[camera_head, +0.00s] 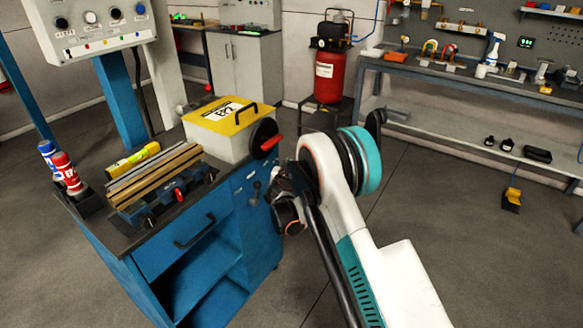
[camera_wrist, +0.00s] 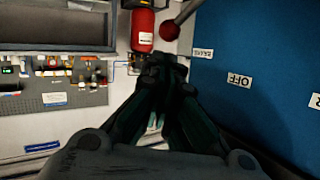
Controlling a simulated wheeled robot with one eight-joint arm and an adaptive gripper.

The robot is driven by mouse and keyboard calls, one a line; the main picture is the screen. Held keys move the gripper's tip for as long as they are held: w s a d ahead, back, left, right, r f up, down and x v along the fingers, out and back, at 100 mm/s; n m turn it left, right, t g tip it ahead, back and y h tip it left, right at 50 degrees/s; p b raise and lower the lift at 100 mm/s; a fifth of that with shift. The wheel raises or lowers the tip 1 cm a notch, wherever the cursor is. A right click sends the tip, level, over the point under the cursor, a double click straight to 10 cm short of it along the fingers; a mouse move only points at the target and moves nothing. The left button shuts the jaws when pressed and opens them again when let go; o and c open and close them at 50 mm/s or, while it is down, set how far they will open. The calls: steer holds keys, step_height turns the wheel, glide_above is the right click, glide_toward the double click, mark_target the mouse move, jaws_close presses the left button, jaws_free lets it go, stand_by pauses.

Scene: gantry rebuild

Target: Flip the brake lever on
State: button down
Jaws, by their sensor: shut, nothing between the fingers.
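The brake lever shows in the wrist view as a grey rod with a dark red ball knob (camera_wrist: 169,31) beside a blue panel (camera_wrist: 260,40). The panel carries a BRAKE label (camera_wrist: 203,53) and an OFF label (camera_wrist: 239,80); a third label is cut off at the right edge. My gripper (camera_wrist: 167,62) is shut and empty, its fingertips just below the knob in the picture. I cannot tell whether they touch it. In the head view my gripper (camera_head: 280,186) is partly hidden by my wrist, at the right side of the blue cabinet (camera_head: 250,240).
On the cabinet stand a yellow-lidded box (camera_head: 222,115) with a red handle (camera_head: 270,143), a vise (camera_head: 165,195) and two spray cans (camera_head: 58,165). A red tank (camera_head: 330,75) and a workbench (camera_head: 450,85) stand behind.

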steer(key=r+p+v, duration=0.1)
steer(key=p+v, duration=0.1)
steer(key=v, duration=0.6)
steer(key=shift+r, duration=0.3)
steer(key=shift+w+a, duration=0.1)
